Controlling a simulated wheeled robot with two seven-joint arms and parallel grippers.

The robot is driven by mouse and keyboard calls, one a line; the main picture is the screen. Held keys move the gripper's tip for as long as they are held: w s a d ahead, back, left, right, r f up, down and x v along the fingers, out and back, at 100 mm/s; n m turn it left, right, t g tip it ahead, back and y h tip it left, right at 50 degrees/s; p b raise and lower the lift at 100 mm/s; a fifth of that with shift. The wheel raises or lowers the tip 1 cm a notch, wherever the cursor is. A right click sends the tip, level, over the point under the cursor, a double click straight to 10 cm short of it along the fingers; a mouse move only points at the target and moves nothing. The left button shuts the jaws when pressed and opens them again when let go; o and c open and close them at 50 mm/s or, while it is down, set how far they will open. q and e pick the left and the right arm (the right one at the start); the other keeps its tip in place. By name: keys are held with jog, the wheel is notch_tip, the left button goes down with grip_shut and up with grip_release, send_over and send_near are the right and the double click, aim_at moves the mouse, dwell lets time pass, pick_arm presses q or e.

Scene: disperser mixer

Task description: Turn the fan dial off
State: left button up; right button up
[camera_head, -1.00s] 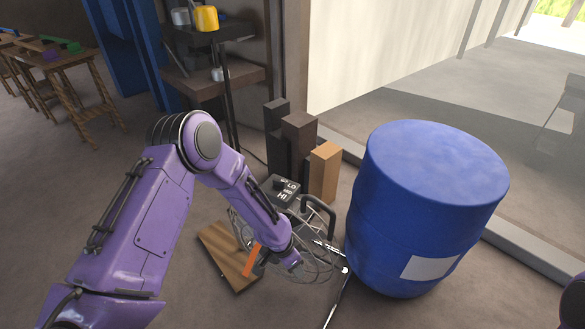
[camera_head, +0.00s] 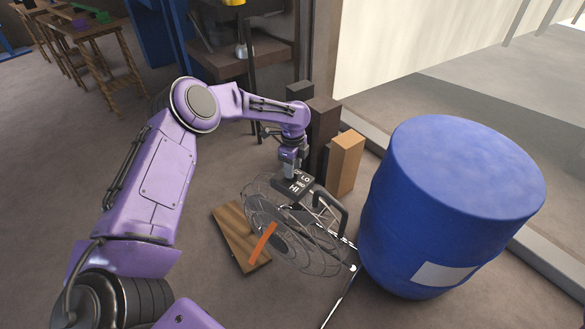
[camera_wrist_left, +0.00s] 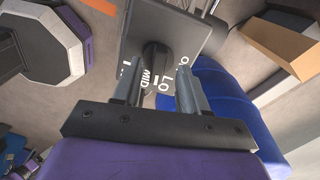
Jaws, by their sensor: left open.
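My left gripper (camera_head: 290,170) points down at this box and hides the dial in the head view. In the left wrist view, the black dial (camera_wrist_left: 156,57) sits on the box face (camera_wrist_left: 187,35), beside MID and LO marks. The open fingers of my left gripper (camera_wrist_left: 158,68) stand on either side of the dial; I cannot tell whether they touch it. My right gripper is not in view.
A large blue barrel (camera_head: 455,200) stands close to the right of the fan. Dark posts (camera_head: 322,130) and a light wooden block (camera_head: 345,163) stand behind it. A wooden board (camera_head: 235,235) lies at its left.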

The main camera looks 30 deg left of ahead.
pick_arm(q)
jog(key=shift+s+a+f, duration=0.1)
jog(key=shift+s+f, duration=0.05)
jog(key=shift+f, duration=0.3)
grip_shut()
